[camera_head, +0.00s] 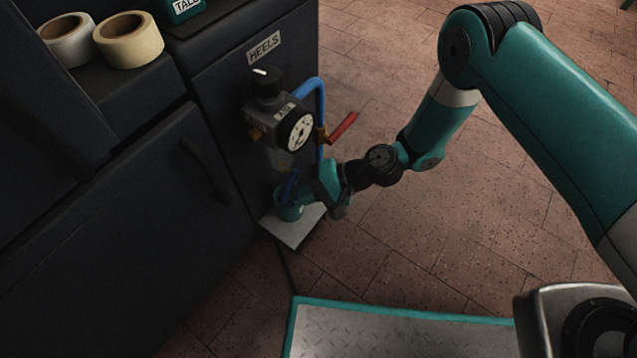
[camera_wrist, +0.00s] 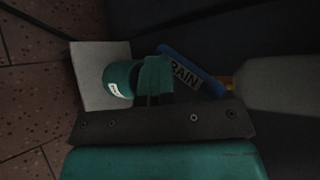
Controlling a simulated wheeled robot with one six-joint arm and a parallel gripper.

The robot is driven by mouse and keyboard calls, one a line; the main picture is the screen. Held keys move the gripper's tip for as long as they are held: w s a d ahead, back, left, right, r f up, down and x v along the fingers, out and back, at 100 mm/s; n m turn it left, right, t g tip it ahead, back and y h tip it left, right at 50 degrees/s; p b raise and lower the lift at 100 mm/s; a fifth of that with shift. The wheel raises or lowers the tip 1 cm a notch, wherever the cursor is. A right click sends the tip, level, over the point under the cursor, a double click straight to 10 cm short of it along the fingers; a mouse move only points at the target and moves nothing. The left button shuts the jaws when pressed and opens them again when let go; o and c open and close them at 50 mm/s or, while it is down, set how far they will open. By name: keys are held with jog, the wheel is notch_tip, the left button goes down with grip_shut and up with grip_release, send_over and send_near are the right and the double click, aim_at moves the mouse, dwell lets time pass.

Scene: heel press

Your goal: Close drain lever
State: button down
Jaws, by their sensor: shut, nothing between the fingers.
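The drain lever (camera_wrist: 188,70) is a blue bar with a partly hidden label reading "RAIN". In the wrist view it slants from a brass fitting (camera_wrist: 229,85) at the grey bowl (camera_wrist: 275,80) toward my fingers. In the head view the blue lever (camera_head: 290,184) shows below the regulator, above a teal cup (camera_head: 287,210). My gripper (camera_head: 316,192) is shut and empty, low beside the lever and cup. In the wrist view its teal fingers (camera_wrist: 157,78) overlap the lever's left side and the cup's edge; I cannot tell whether they touch either.
The regulator (camera_head: 279,118) with gauge is on the dark cabinet under a "HEELS" label. A red lever (camera_head: 343,127) sticks out right of a blue hose (camera_head: 320,98). The cup stands on a pale plate (camera_head: 296,235). Open brick floor (camera_head: 420,260) lies to the right.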

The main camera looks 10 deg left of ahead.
jog(key=shift+s+a+r+p, duration=0.25)
jog(key=shift+a+p, duration=0.15)
jog(key=shift+p, duration=0.3)
jog(key=shift+w+d+r, duration=0.1)
dwell(1.4)
jog(key=shift+w+d+r, duration=0.1)
jog(key=shift+w+d, duration=0.25)
jog(key=shift+w, duration=0.2)
jog(key=w+d+p, duration=0.3)
jog(key=d+p, duration=0.1)
jog(key=d, duration=0.9)
jog(key=shift+a+r, duration=0.1)
